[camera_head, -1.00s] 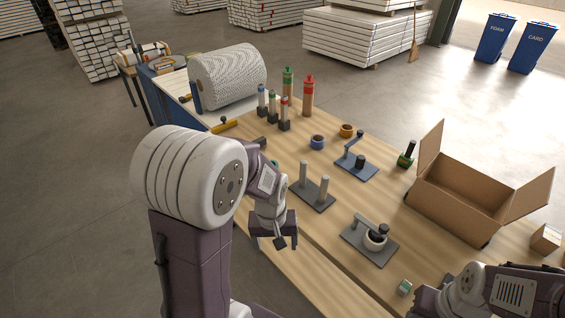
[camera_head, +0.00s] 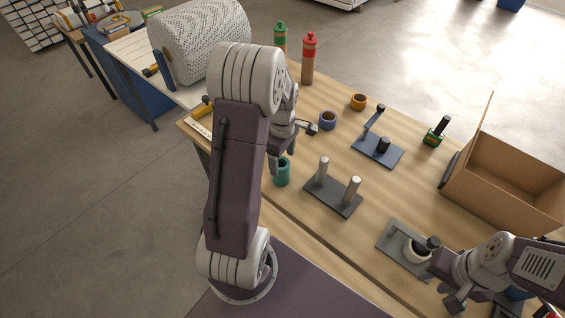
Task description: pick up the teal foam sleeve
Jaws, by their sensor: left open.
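The teal foam sleeve (camera_head: 282,173) is a short upright tube with an open top. It stands on the wooden bench near its front edge, left of the grey plate with two posts. Part of my left arm is close to its left side.
The two-post plate (camera_head: 332,196) stands right of the sleeve. A blue ring (camera_head: 328,120), an orange ring (camera_head: 358,102) and a dark press stand (camera_head: 377,150) lie beyond. A grey stand with a white ring (camera_head: 416,251) and an open cardboard box (camera_head: 510,185) are at the right.

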